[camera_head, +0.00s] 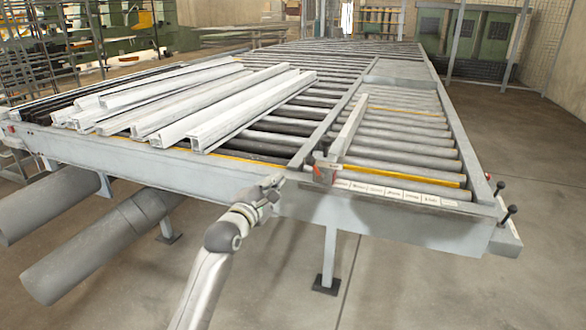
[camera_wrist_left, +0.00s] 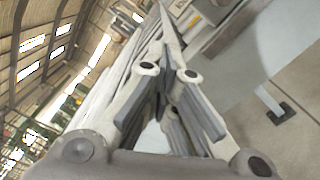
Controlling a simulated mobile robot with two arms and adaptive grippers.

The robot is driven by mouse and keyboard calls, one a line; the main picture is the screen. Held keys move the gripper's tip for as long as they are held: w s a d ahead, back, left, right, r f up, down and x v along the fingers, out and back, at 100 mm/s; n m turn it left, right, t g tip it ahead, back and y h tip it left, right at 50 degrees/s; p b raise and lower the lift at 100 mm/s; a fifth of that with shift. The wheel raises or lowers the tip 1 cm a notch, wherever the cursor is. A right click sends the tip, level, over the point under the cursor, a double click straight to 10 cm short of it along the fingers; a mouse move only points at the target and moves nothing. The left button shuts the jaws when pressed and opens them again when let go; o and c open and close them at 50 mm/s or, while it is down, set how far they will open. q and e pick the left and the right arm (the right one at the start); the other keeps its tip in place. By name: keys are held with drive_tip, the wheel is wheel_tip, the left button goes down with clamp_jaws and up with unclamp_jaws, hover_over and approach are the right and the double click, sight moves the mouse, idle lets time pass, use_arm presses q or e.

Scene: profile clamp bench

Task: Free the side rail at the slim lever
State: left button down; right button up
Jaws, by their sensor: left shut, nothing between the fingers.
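My left gripper (camera_head: 272,187) is shut and empty, in front of the bench's front beam and left of the rail's clamp. Its fingers also show in the left wrist view (camera_wrist_left: 172,95), close together with nothing between them. A pale grey side rail (camera_head: 348,128) runs front to back over the rollers. At its front end is a small clamp (camera_head: 325,172) with an orange-red part and a dark upright piece. Two thin levers with black knobs, one behind (camera_head: 499,188) and one in front (camera_head: 510,212), stand at the right front corner. I cannot tell which lever is the slim one.
Several white profiles (camera_head: 210,105) lie across the rollers left of the rail. The front beam (camera_head: 200,170) of the roller bench (camera_head: 395,165) stands between my gripper and the rollers. Large grey cylinders (camera_head: 100,245) lie low at left. The floor at right is clear.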

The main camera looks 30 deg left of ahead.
sight(316, 168)
use_arm(q)
drive_tip(key=w+d+r+p, duration=0.2)
drive_tip(key=w, duration=0.3)
drive_tip(key=shift+w+d, duration=0.2)
drive_tip(key=shift+w, duration=0.2)
use_arm(e)
drive_tip(key=shift+a+r, duration=0.15)
drive_tip(key=shift+r, duration=0.45)
drive_tip(key=shift+a+r, duration=0.15)
drive_tip(key=shift+r, duration=0.4)
use_arm(q)
drive_tip(key=shift+f, duration=0.1)
use_arm(e)
drive_tip(key=shift+s, duration=0.1)
drive_tip(key=shift+d+r, duration=0.1)
use_arm(q)
drive_tip(key=shift+d+r+m+p, duration=0.1)
drive_tip(key=shift+r+m+p, duration=0.1)
drive_tip(key=shift+m+p, duration=0.25)
use_arm(e)
drive_tip(key=shift+r, duration=0.3)
